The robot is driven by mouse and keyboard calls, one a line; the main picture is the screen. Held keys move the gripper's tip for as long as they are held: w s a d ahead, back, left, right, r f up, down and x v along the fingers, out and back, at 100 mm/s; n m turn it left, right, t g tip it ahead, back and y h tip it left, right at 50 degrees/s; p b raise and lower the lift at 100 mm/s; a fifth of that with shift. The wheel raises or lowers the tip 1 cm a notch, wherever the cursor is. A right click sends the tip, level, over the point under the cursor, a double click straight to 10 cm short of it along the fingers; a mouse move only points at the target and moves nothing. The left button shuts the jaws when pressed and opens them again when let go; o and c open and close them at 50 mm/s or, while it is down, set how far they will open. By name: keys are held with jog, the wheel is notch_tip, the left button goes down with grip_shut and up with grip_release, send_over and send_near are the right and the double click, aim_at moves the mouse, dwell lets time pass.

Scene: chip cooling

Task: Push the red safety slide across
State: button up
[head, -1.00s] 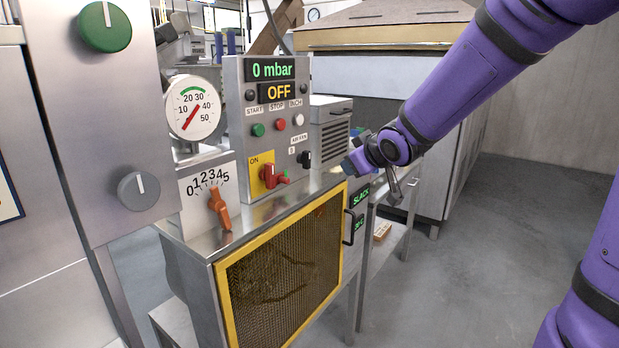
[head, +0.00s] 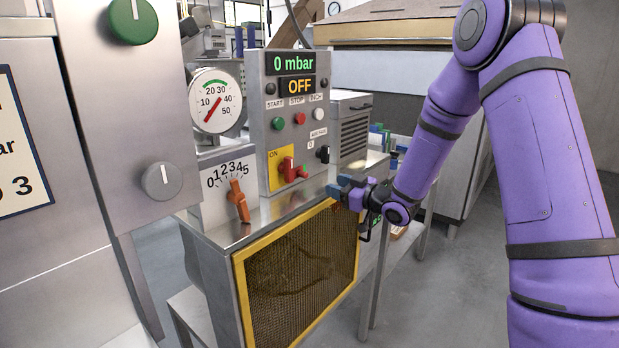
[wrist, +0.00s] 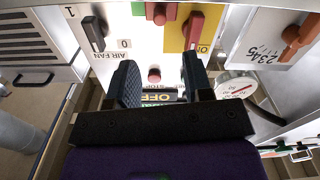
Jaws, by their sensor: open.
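The red safety slide (head: 303,172) is a small red knob at the lower right of the yellow ON plate (head: 276,180) on the steel control panel. The slide also shows at the top of the wrist view (wrist: 159,14), right beside the yellow plate. A larger red lever (head: 287,165) stands on that plate, and it shows in the wrist view (wrist: 194,26) too. My gripper (head: 336,188) is right of the slide and apart from it, above the cabinet's front edge. In the wrist view its fingers (wrist: 160,68) are spread and empty, pointing at the panel.
The black AIR FAN switch (head: 324,154) sits right of the slide, close to my gripper. An orange dial lever (head: 238,200) is to the left. START and STOP (head: 299,119) buttons are above. The display (head: 297,87) reads OFF. Open floor lies right of the cabinet.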

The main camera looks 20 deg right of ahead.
aim_at(307, 176)
jog(key=x, duration=1)
jog(key=shift+w+a, duration=0.1)
grip_shut()
